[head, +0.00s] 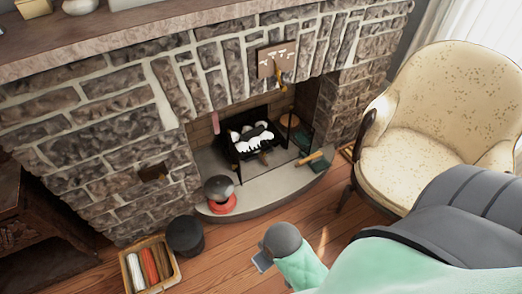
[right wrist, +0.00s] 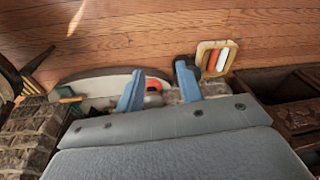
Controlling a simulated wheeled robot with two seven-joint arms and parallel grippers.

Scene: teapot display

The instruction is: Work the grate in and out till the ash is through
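The dark grate (head: 240,154) sits inside the fireplace opening, with white and dark lumps (head: 252,136) heaped on it. A small brown piece, perhaps a handle, shows at its front (head: 265,158). Whether ash lies beneath is too small to tell. My right gripper (head: 260,265) is over the wooden floor in front of the hearth, well apart from the grate. In the right wrist view its two blue fingers (right wrist: 160,68) are spread apart with nothing held between them. My left gripper is in neither view.
A black bucket (head: 185,236) and a wooden crate (head: 174,272) stand left on the floor. A cream armchair (head: 425,140) stands right.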

